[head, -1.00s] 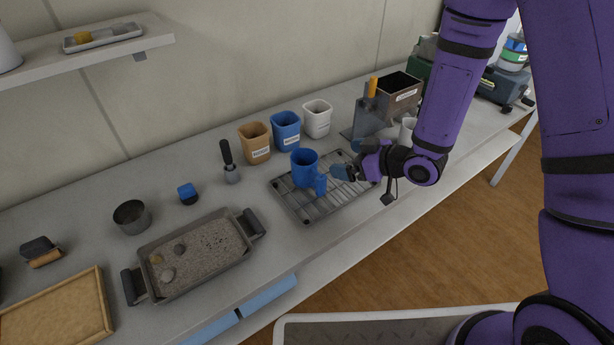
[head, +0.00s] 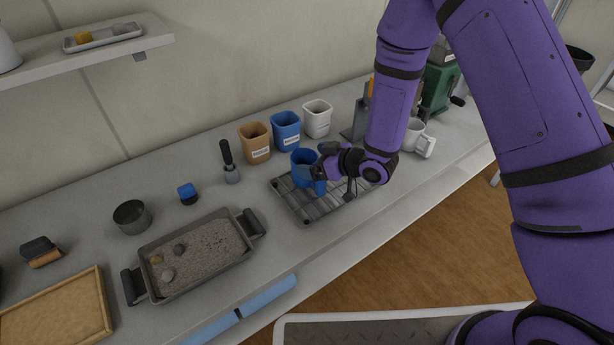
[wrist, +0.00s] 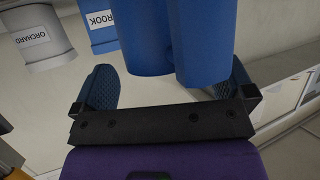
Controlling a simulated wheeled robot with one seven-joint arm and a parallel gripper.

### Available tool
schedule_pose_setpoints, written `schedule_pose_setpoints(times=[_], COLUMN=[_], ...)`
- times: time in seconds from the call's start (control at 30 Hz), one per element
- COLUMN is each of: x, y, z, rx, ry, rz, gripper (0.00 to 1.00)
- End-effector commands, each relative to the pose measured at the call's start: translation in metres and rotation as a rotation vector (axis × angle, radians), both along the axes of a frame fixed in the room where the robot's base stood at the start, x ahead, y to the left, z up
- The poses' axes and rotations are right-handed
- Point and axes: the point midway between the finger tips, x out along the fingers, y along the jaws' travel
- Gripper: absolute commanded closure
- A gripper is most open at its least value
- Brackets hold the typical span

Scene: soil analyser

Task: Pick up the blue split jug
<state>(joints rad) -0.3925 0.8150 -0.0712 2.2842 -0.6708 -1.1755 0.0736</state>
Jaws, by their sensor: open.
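The blue split jug (head: 302,167) stands on a dark wire rack (head: 317,207) on the bench, with its handle side (head: 320,187) towards the front right. My gripper (head: 322,160) is at the jug's right side in the head view, partly hiding it. In the wrist view the jug (wrist: 180,40) fills the upper middle, and my open gripper (wrist: 168,85) has one blue finger pad on each side of its lower part. Whether the pads touch the jug cannot be told.
Behind the rack stand a tan bin (head: 255,143), a blue bin (head: 286,131) and a white bin (head: 317,119). A white mug (head: 417,138) stands to the right. A tray of soil (head: 200,250) and a black-handled tool (head: 229,163) are to the left.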

Motion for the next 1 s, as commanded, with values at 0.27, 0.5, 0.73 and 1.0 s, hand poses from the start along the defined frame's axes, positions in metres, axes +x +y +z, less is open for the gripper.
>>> schedule_pose_setpoints(times=[0.27, 0.5, 0.73, 1.0], x=[0.0039, 0.0037, 0.0038, 0.0038], y=[0.0052, 0.0051, 0.0051, 0.0051], z=[-0.0026, -0.0026, -0.0024, 0.0022], rx=[-0.001, 0.000, 0.000, 0.001], ry=[-0.001, 0.000, 0.000, -0.001], rz=[-0.001, -0.001, -0.001, -0.001], gripper=[0.00, 0.41, 0.65, 0.65])
